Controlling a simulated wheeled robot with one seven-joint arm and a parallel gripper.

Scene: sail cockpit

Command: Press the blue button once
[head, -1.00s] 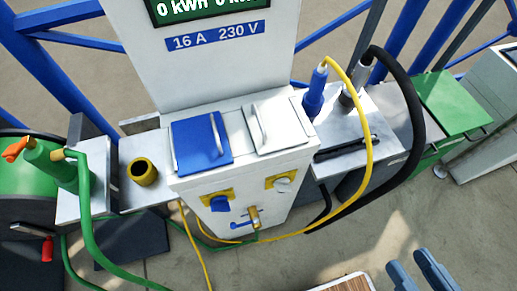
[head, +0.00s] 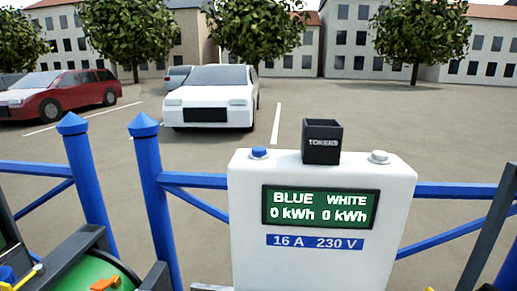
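The blue button (head: 259,152) is a small blue cap on a pale ring. It sits on the top left of the white power pedestal (head: 250,220). Nothing touches it. A white button (head: 379,156) of similar shape sits on the top right. The pedestal's green display (head: 320,207) reads BLUE 0 kWh and WHITE 0 kWh. My gripper is not in view.
A dark box marked TOKENS (head: 322,142) stands on the pedestal between the buttons. A blue railing (head: 158,200) runs behind the pedestal. A green reel (head: 98,272) is at lower left. A white car (head: 209,97) and a red car (head: 62,95) are parked beyond.

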